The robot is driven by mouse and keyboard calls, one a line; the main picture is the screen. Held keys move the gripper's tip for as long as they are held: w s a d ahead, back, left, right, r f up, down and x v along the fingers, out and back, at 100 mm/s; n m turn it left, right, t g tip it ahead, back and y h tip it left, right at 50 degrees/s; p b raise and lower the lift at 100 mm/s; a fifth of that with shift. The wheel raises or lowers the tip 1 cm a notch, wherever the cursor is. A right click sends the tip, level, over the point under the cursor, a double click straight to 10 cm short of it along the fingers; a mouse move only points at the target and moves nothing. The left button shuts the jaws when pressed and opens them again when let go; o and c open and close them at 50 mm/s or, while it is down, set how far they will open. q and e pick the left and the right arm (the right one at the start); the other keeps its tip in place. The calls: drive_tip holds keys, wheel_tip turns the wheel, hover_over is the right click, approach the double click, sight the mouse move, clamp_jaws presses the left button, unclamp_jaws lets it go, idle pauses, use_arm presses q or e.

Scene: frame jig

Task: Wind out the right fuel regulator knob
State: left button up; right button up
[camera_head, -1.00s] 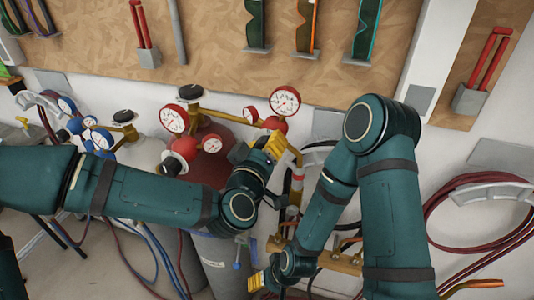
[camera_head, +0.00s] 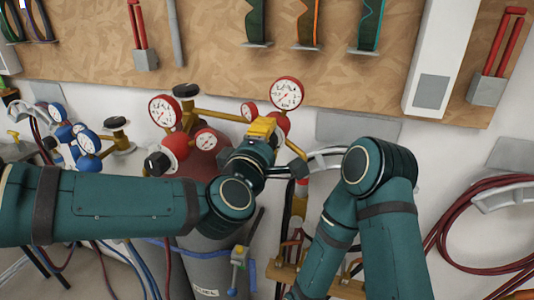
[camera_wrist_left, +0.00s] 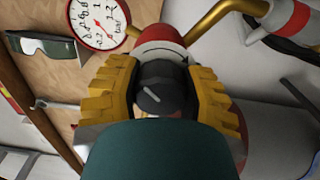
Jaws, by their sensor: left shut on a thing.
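The right fuel regulator has a red body (camera_head: 280,124) with a white-faced, red-rimmed gauge (camera_head: 286,93) above it. My left gripper (camera_head: 262,130) is in front of this regulator and hides its knob in the head view. In the left wrist view, the dark round knob (camera_wrist_left: 157,96) with a pale line on its face sits between the yellow fingers of the left gripper (camera_wrist_left: 160,100), which is shut on it. The red and white regulator body (camera_wrist_left: 162,38) shows behind the knob. My right gripper is out of view; only its arm shows at the right.
Another red regulator (camera_head: 178,143) with a black knob (camera_head: 156,163) is close on the left. Blue regulators (camera_head: 85,145) stand farther left. A grey cylinder (camera_head: 205,265) is below my left arm. Red hoses (camera_head: 455,235) hang on the right wall.

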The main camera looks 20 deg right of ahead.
use_arm(q)
drive_tip(key=n+b, duration=0.2)
drive_tip(key=shift+f+n, duration=0.1)
drive_tip(key=shift+n, duration=0.9)
drive_tip(key=shift+n+b, duration=0.4)
drive_tip(key=shift+n, duration=0.6)
drive_tip(key=o, duration=1.2)
drive_tip(key=shift+o, duration=0.2)
drive_tip(key=v, duration=1.2)
